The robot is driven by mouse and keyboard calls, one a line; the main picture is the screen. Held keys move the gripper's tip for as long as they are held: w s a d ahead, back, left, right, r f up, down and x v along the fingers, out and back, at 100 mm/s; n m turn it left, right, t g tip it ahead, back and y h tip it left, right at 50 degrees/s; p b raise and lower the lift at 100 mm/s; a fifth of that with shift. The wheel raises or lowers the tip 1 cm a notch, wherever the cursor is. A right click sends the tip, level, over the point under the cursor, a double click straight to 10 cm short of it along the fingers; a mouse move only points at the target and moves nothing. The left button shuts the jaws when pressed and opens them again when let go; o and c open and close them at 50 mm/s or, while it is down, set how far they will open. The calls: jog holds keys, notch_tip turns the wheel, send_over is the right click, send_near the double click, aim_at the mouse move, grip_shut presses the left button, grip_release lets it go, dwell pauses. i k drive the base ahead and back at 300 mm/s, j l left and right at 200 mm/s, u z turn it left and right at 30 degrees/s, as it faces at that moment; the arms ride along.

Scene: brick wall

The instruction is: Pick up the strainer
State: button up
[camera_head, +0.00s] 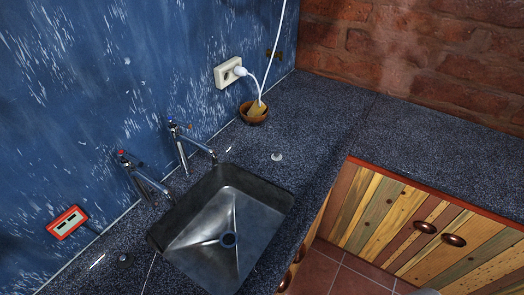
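No thing in view is plainly a strainer. A small pale round piece with a knob-like top (277,156) sits on the dark speckled countertop, behind the sink's back right corner. A small dark round piece (124,259) lies on the counter at the lower left, beside the sink. Either could be a sink strainer, but both are too small to tell. The metal sink (228,215) appears empty, with a round drain at its bottom. My gripper does not show clearly in the view.
Two taps (147,181) (190,146) stand along the sink's left side. A brown bowl (253,117) holds a yellowish piece, below a white socket (229,72) with a plugged cable. A red-framed switch (67,222) is on the blue wall. The right countertop (430,145) is clear.

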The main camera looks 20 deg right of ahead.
aim_at(277, 157)
jog(key=i+l+u, duration=0.4)
jog(key=l, duration=0.25)
jog(key=i+l+u, duration=0.2)
jog(key=l, duration=0.15)
jog(key=l+u, duration=0.25)
jog(key=i+l+u, duration=0.2)
jog(key=l, duration=0.3)
jog(key=l+u, duration=0.2)
jog(key=l, duration=0.2)
